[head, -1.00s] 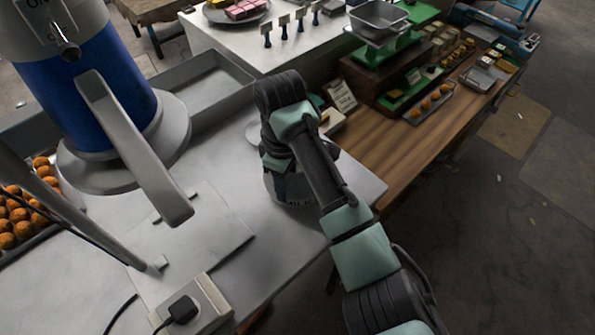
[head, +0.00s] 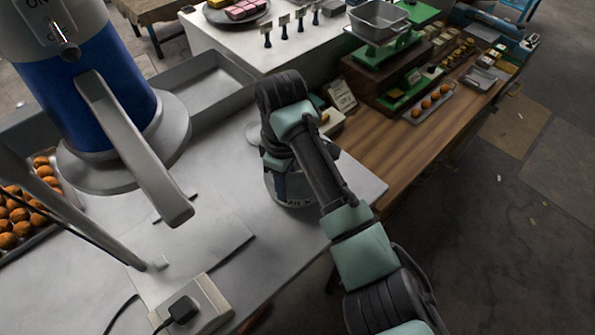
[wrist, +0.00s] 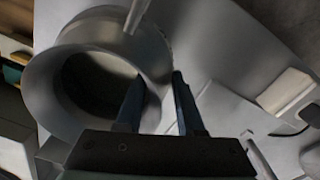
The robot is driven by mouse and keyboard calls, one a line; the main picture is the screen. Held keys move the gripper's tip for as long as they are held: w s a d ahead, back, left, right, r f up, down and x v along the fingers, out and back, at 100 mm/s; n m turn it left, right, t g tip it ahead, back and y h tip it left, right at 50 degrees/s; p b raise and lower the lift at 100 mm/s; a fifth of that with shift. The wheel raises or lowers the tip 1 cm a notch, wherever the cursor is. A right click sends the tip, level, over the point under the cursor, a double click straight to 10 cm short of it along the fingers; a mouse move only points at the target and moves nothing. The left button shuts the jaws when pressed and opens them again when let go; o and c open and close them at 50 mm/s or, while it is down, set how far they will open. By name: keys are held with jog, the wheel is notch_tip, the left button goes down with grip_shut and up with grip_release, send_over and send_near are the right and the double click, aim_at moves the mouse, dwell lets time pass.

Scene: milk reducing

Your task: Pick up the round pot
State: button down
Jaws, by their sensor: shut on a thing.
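The round pot (wrist: 95,28) is grey metal with a wide open mouth, and it fills the upper left of the wrist view. My gripper (wrist: 157,84) has one finger inside the pot's mouth and the other outside, shut on its wall. In the head view the pot (head: 288,196) stands on the grey counter, mostly hidden under my arm. I cannot tell whether the pot's base is off the counter.
A large blue and grey machine (head: 90,95) stands on the counter at left. A socket box (head: 190,306) with a plugged cable is at front. A wooden counter (head: 385,135) with a green scale (head: 385,55) lies to the right. Bare metal counter (head: 225,180) is left of the pot.

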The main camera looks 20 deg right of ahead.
jog(key=shift+w+d+r+b, duration=0.1)
jog(key=shift+w+r+b, duration=0.15)
jog(key=shift+r, duration=0.4)
jog(key=r+p, duration=0.1)
jog(key=r, duration=0.8)
jog(key=shift+s+p, duration=0.2)
jog(key=shift+p, duration=0.2)
